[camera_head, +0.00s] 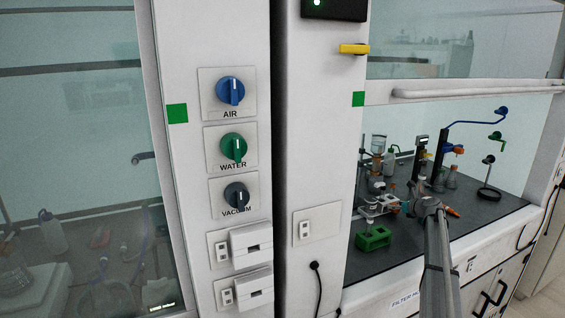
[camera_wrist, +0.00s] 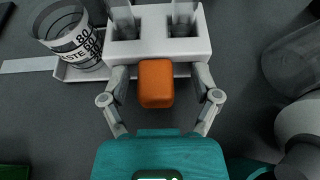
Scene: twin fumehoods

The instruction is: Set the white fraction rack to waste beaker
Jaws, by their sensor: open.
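The white fraction rack (camera_wrist: 158,50) is at the top of the wrist view, with clear vessels standing in it. An orange block (camera_wrist: 156,84) is at its near side and looks like its handle. My gripper (camera_wrist: 158,75) is open, with one finger on each side of the orange block; contact is unclear. The waste beaker (camera_wrist: 70,36), clear with dark print, stands left of the rack, near a flat white piece (camera_wrist: 84,72). In the head view, my gripper (camera_head: 418,196) is inside the right hood and partly covers the white rack (camera_head: 380,206).
A green rack (camera_head: 373,238) stands near the hood's front edge. Bottles and stands (camera_head: 378,150) are behind, and a ring stand (camera_head: 488,180) is to the right. In the wrist view, a clear vessel (camera_wrist: 298,55) lies right of my gripper. Some dark worktop (camera_head: 400,250) is clear in front.

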